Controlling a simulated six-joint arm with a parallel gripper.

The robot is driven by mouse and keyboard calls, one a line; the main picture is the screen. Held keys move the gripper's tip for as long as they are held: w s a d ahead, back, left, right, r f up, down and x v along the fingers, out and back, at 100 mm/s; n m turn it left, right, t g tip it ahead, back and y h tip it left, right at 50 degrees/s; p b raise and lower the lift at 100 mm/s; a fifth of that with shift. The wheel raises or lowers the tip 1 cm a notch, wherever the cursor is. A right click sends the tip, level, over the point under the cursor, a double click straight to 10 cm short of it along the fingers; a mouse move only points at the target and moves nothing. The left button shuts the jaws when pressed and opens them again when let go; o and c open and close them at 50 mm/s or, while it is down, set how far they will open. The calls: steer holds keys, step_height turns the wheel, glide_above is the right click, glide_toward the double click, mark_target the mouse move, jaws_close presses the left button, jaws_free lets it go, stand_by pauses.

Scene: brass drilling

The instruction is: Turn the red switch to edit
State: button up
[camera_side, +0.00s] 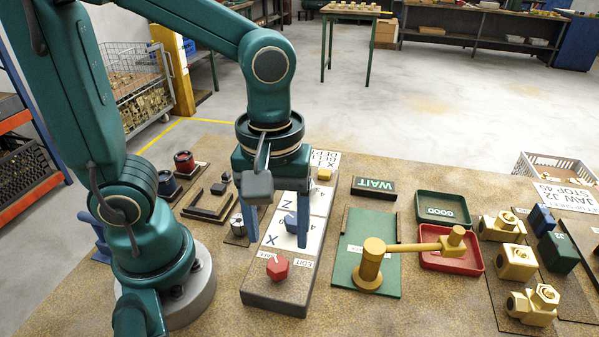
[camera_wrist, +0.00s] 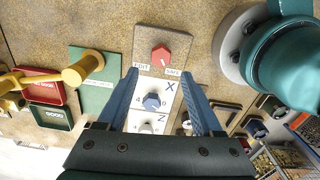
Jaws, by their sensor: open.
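The red switch (camera_side: 277,268) is a faceted knob near the front end of the long grey panel (camera_side: 272,295). An EDIT label (camera_side: 303,263) is on its right in the side view. In the wrist view the red switch (camera_wrist: 161,55) has EDIT (camera_wrist: 141,66) below left and SAFE (camera_wrist: 172,72) below right. Its pale mark is small and seems to lean toward SAFE. My gripper (camera_side: 277,240) is open and empty above the panel, its two blue fingers pointing down. In the wrist view the gripper (camera_wrist: 161,75) shows its fingertips apart, short of the red switch.
A blue knob (camera_wrist: 152,102) by the X label appears between my fingers. Right of the panel, a brass lever on a post (camera_side: 371,265) stands on a green plate (camera_side: 347,283). Red (camera_side: 459,264) and green (camera_side: 426,217) trays lie farther right. The tabletop in front is clear.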

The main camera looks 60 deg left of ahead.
mark_target(279, 259)
steer(key=shift+f, duration=2.55)
jaws_close()
